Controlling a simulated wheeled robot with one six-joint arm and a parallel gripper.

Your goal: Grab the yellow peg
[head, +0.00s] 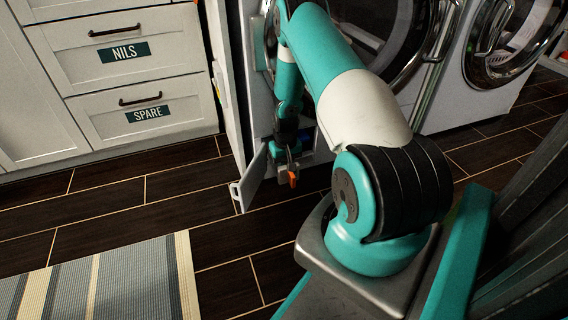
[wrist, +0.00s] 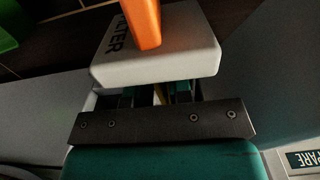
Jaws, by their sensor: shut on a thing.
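In the wrist view a thin yellow strip (wrist: 160,94) shows between the dark fingers of my gripper (wrist: 157,97); I take it to be the yellow peg, mostly hidden. My gripper is shut on it. Just beyond the fingers is a white block (wrist: 165,65) with dark letters ending in "LTER", and an orange bar (wrist: 143,22) stands out from it. The yellow peg cannot be made out there.
A low open white flap (head: 250,183) is close to the left of my gripper. White drawers (head: 130,60) stand at the left, a front-loading washer (head: 500,60) at the right. A striped rug (head: 105,283) lies on the dark floor. A green thing (wrist: 8,28) edges the wrist view.

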